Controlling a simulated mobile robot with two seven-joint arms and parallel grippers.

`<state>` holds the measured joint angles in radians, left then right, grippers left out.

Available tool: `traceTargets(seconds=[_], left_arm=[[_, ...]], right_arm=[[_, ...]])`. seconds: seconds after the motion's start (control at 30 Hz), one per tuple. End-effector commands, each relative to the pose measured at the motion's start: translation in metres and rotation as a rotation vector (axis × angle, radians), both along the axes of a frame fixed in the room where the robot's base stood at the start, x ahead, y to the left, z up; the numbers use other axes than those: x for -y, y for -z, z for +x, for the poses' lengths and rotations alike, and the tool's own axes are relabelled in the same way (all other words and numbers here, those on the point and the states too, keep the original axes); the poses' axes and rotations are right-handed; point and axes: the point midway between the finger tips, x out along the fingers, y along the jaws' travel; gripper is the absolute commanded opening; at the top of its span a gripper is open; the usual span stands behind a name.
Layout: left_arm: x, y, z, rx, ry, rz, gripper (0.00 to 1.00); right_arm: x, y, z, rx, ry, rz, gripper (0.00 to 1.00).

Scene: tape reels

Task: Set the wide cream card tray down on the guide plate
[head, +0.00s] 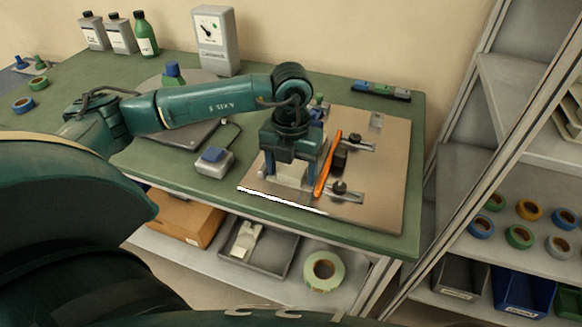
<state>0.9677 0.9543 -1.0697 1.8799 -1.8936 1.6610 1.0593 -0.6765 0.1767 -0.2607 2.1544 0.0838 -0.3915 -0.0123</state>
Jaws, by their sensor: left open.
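My left gripper (290,178) points down over the left part of the tan guide plate (385,185), which lies on the green bench top. Its blue fingers stand apart, one on each side of a pale cream piece (288,173), which looks like the wide cream card tray. The cream piece is low at the plate and seems to rest on it, but the gripper body hides its upper part and I cannot see whether the fingers touch it. My right gripper is not in view.
An orange bar (327,165) and dark-knobbed clamps (340,188) stand on the plate just right of the gripper. A grey box with a blue button (213,162) sits to the left. A dial gauge (215,40) and bottles (146,35) stand behind. Shelving (510,165) rises at right.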

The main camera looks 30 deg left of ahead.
Motion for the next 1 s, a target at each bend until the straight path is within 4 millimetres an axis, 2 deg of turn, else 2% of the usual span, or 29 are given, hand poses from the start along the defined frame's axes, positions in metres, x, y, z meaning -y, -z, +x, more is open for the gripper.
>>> traceTargets(seconds=[0.17, 0.4, 0.6, 0.8, 1.0], left_arm=[[0.000, -0.020, 0.001, 0.004, -0.001, 0.000, 0.68], [0.000, -0.073, 0.001, 0.006, 0.000, 0.000, 0.68], [0.000, -0.108, 0.001, 0.004, -0.001, 0.000, 0.68], [0.000, -0.122, 0.000, 0.001, 0.000, 0.000, 0.68], [0.000, -0.123, 0.000, 0.000, 0.000, 0.000, 0.68]], right_arm=[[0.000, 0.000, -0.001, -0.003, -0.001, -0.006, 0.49], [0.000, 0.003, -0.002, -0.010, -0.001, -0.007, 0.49], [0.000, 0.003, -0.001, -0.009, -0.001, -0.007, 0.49], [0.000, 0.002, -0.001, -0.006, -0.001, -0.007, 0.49], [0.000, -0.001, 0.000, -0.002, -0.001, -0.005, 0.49]])
